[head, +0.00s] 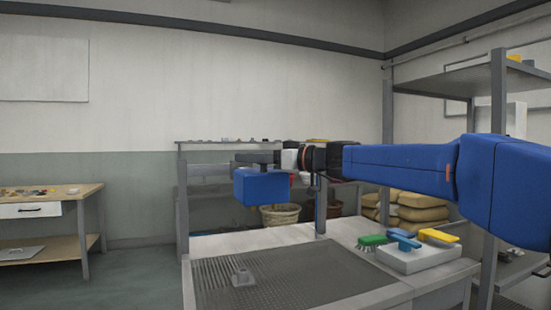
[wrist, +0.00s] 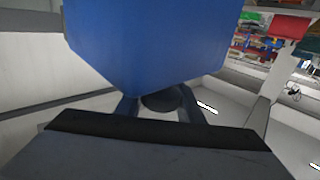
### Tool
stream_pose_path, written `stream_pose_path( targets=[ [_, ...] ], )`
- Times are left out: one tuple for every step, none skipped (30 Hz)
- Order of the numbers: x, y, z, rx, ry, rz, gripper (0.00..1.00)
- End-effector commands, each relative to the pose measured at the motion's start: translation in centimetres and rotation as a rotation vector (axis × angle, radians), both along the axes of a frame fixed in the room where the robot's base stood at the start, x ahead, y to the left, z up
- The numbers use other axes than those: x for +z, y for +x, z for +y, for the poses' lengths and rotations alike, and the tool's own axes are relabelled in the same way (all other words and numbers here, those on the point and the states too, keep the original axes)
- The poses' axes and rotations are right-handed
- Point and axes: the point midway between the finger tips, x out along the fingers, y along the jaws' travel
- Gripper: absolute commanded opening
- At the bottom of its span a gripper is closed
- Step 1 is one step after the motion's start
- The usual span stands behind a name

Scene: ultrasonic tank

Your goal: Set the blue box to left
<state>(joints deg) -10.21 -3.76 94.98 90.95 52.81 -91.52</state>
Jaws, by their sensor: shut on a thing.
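The blue box (head: 262,187) is held in the air above the left part of the workbench in the head view. It fills the upper middle of the wrist view (wrist: 145,40), close to the camera. My gripper (head: 256,160) is shut on the box near its top. The fingertips are mostly hidden by the box. My blue arm reaches in from the right side of the head view.
The workbench has a dark ribbed mat (head: 300,270) with a small grey fitting (head: 242,277) on it. A light tray (head: 418,258) with green, blue and yellow brushes stands at the right. A metal shelf (head: 499,110) rises at the right. A wooden table (head: 50,192) stands far left.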

Motion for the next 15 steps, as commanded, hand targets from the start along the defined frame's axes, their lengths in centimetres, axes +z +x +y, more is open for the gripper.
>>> stream_pose_path(
  targets=[
    [0.0, -0.5, 1.1, 0.005, -0.001, 0.000, 0.00],
    [0.0, -0.6, 1.7, 0.005, -0.001, 0.000, 0.00],
    [0.0, -0.8, 2.2, 0.005, -0.001, 0.000, 0.00],
    [0.0, -1.0, 2.7, 0.004, -0.001, 0.000, 0.00],
    [0.0, -1.1, 3.1, 0.004, -0.001, 0.000, 0.00],
    [0.0, -1.2, 3.5, 0.004, -0.001, 0.000, 0.00],
    [0.0, -1.3, 3.8, 0.003, -0.001, 0.000, 0.00],
    [0.0, -1.4, 4.1, 0.003, -0.001, 0.000, 0.00],
    [0.0, -1.5, 4.4, 0.003, -0.001, 0.000, 0.00],
    [0.0, -1.6, 4.6, 0.003, -0.001, 0.000, 0.00],
    [0.0, -1.6, 4.8, 0.002, -0.001, 0.000, 0.00],
    [0.0, -1.7, 4.9, 0.002, -0.001, 0.000, 0.00],
    [0.0, -1.7, 5.1, 0.001, -0.001, 0.000, 0.00],
    [0.0, -1.7, 5.2, 0.001, -0.001, 0.000, 0.00],
    [0.0, -1.7, 5.2, 0.001, -0.001, 0.000, 0.00]
  ],
)
